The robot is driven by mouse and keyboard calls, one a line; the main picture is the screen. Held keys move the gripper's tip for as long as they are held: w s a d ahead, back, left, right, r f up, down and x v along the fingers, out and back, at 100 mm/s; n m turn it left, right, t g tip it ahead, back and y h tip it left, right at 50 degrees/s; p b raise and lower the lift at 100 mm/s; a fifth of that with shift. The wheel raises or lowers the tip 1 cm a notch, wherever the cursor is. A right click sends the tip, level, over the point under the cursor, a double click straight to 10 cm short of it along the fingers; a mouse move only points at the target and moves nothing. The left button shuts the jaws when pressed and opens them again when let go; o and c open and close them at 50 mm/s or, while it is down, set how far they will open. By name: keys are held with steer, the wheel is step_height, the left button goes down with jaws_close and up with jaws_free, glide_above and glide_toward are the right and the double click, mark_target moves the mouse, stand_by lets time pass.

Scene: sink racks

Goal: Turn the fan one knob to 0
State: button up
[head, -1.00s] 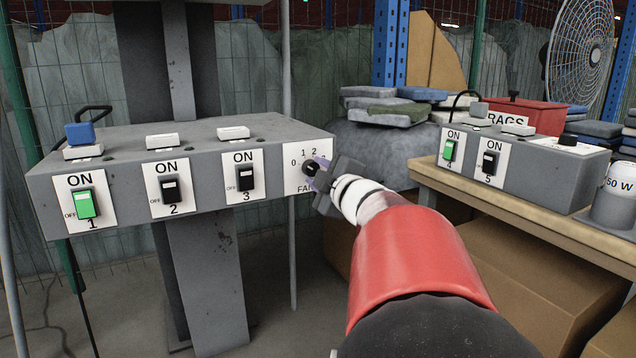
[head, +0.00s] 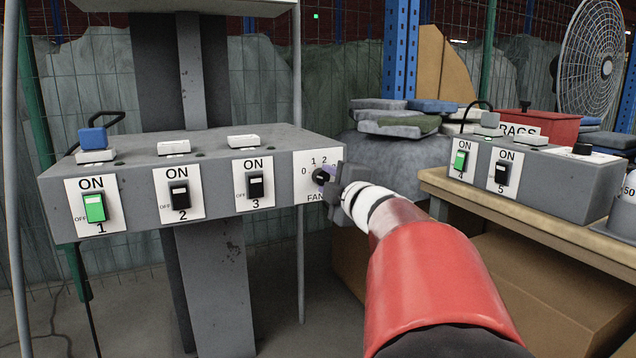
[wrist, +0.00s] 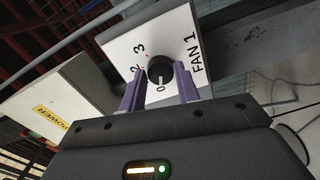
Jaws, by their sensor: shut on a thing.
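The fan one knob (head: 319,177) is a small round black dial on a white plate at the right end of the grey switch box (head: 140,205). In the wrist view the knob (wrist: 159,70) sits between the two purple fingers of my gripper (wrist: 160,84), which is shut on it. In the head view my gripper (head: 327,174) covers part of the plate. I cannot tell exactly where the knob points.
Switches 1, 2 and 3 are left of the knob; switch 1 (head: 95,208) is green. A second switch box (head: 545,170) stands on the wooden bench (head: 450,187) at right, near a red RAGS box (head: 535,125). Folded cloths (head: 395,118) lie behind my arm.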

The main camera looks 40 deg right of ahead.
steer(key=o, duration=1)
steer(key=p+v, duration=0.1)
steer(key=v, duration=0.6)
steer(key=shift+s+a, duration=0.1)
steer(key=shift+s, duration=0.3)
steer(key=a+m+g+h+p, duration=0.2)
steer(key=a+m+g+p, duration=0.4)
steer(key=a+m, duration=0.45)
steer(key=s+a+f+m+g+y+p, duration=0.1)
steer(key=s+a+f+g+y, duration=0.1)
steer(key=s+a+f, duration=0.1)
steer(key=s+a+f+g+y+p, duration=0.2)
steer(key=s+a+f, duration=0.2)
steer(key=a, duration=0.4)
steer(key=s+a+f+m+g+y+p, duration=0.1)
steer(key=s+a+f+y+p, duration=0.1)
steer(key=a, duration=0.4)
steer(key=shift+s+a+f+m+g, duration=0.1)
steer(key=shift+s+f+m+g, duration=0.2)
steer(key=shift+s, duration=0.4)
steer(key=shift+s+a+f+m+g, duration=0.15)
steer(key=shift+s+f, duration=0.2)
steer(key=shift+s, duration=0.35)
